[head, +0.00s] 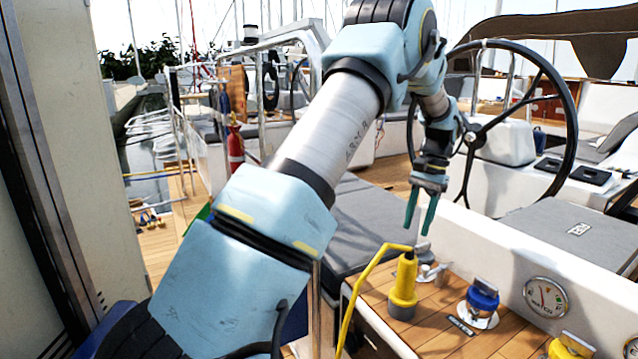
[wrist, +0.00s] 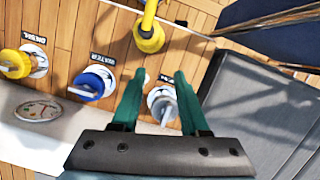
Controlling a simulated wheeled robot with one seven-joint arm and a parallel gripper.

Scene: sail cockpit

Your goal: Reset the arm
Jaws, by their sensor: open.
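My gripper (head: 417,230) hangs in the air, pointing down, with its two green fingers apart and nothing between them. In the wrist view the fingers (wrist: 160,76) appear over the grey fitting (wrist: 162,104), and no contact shows. My blue and silver arm stretches across the middle of the head view. A yellow plug (head: 404,280) with a grey lower end and a yellow cable stands on the wooden deck panel (head: 425,338), below the fingers. The plug also shows at the top of the wrist view (wrist: 149,38).
A blue-capped fitting (head: 483,298) and a yellow-capped fitting (head: 570,346) sit along the panel. A round gauge (head: 546,298) is on the white wall beside them. A large steering wheel (head: 566,118) stands behind to the right. Grey cushions (head: 365,215) lie left of the gripper.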

